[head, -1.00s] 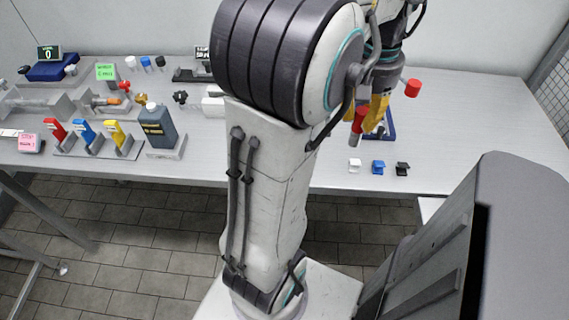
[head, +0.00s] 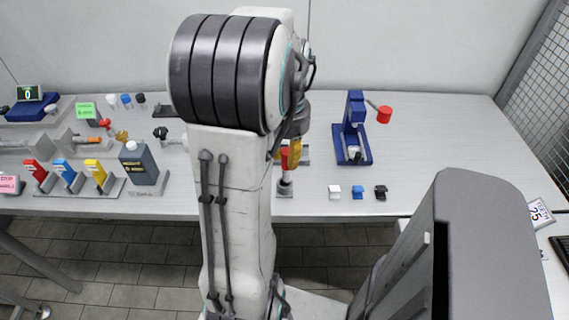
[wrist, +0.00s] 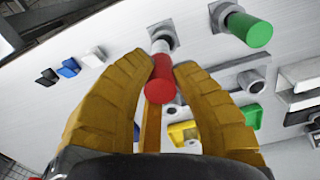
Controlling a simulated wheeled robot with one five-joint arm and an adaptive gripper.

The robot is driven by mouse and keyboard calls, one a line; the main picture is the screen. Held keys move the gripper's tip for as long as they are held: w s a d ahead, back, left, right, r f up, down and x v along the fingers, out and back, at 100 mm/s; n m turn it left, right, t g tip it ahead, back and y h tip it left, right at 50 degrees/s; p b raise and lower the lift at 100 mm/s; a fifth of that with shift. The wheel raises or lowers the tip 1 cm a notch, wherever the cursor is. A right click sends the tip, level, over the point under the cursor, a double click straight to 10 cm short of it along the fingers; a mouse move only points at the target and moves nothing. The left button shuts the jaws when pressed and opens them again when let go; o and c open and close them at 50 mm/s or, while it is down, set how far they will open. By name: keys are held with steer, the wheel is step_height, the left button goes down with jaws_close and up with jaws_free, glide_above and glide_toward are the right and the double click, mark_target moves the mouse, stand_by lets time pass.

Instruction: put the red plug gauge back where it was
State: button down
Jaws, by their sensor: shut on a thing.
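The red plug gauge (wrist: 161,82) is between the yellow fingers of my gripper (wrist: 162,72) in the wrist view. My gripper is shut on its red handle. Its pale metal pin (wrist: 160,46) points at a grey square holder (wrist: 163,30) and overlaps it; I cannot tell how deep it sits. In the head view the red gauge (head: 285,154) hangs roughly upright under my gripper, over the grey holder (head: 285,188) near the table's front edge. My arm partly hides this spot. A green plug gauge (wrist: 250,30) stands in a similar holder beside it.
A blue press (head: 354,125) with a red-knobbed lever (head: 384,114) stands right of the gauge. White (head: 334,191), blue (head: 358,192) and black (head: 380,191) small blocks lie at the front edge. A dark bottle (head: 139,165) stands left. The table's right end is clear.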

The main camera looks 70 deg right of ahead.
mark_target(285, 168)
steer(key=shift+w+f, duration=0.2)
steer(key=shift+w, duration=0.15)
steer(key=shift+f, duration=2)
steer(key=shift+f, duration=0.1)
steer(key=shift+f, duration=0.15)
steer(key=c, duration=1.1)
jaws_free()
step_height(285, 168, up, 12)
steer(key=shift+r+p, duration=0.1)
steer(key=shift+p, duration=0.3)
steer(key=shift+r, duration=0.15)
